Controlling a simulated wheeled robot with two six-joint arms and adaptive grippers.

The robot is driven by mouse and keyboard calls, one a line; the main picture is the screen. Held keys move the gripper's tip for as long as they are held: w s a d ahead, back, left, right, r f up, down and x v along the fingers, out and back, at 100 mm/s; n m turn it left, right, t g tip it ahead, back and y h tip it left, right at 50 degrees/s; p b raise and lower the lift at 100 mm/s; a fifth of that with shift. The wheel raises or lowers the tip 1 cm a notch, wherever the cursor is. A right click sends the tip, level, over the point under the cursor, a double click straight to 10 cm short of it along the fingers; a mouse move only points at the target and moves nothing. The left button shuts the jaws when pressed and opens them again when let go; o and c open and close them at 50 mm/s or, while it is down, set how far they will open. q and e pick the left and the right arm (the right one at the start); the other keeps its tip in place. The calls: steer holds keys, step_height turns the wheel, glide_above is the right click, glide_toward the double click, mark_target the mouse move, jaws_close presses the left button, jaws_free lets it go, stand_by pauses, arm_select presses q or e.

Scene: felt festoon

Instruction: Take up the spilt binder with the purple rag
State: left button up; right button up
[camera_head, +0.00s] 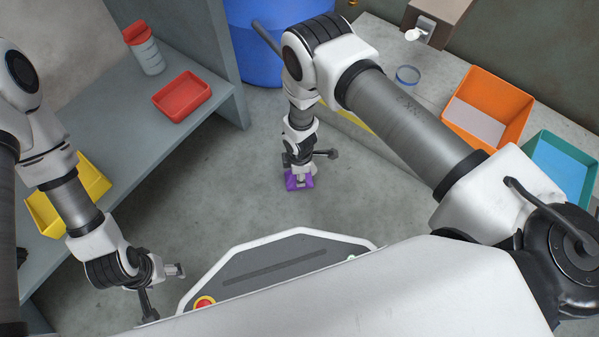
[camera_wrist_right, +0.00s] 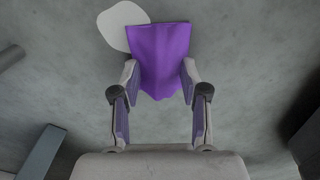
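The purple rag (camera_head: 307,183) is down at the floor below my right gripper (camera_head: 299,174) in the head view. In the right wrist view the rag (camera_wrist_right: 159,50) sits between the two fingertips of my right gripper (camera_wrist_right: 159,78), which press its sides. A pale, rounded patch of spilt binder (camera_wrist_right: 117,27) lies on the floor, partly covered by the rag's upper left corner. I cannot make out the spill in the head view. My left gripper (camera_head: 163,288) is open and empty beside my base, well away from the rag.
A grey shelf bench at left carries a red tray (camera_head: 182,96), a red-lidded bottle (camera_head: 144,50) and a yellow bin (camera_head: 91,177). A blue barrel (camera_head: 258,66) stands behind. A counter at right holds orange (camera_head: 513,98) and teal (camera_head: 566,155) bins.

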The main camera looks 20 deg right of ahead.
steer(key=shift+r, duration=0.1)
step_height(320, 180, up, 12)
stand_by(0.8)
steer(key=shift+s, duration=0.1)
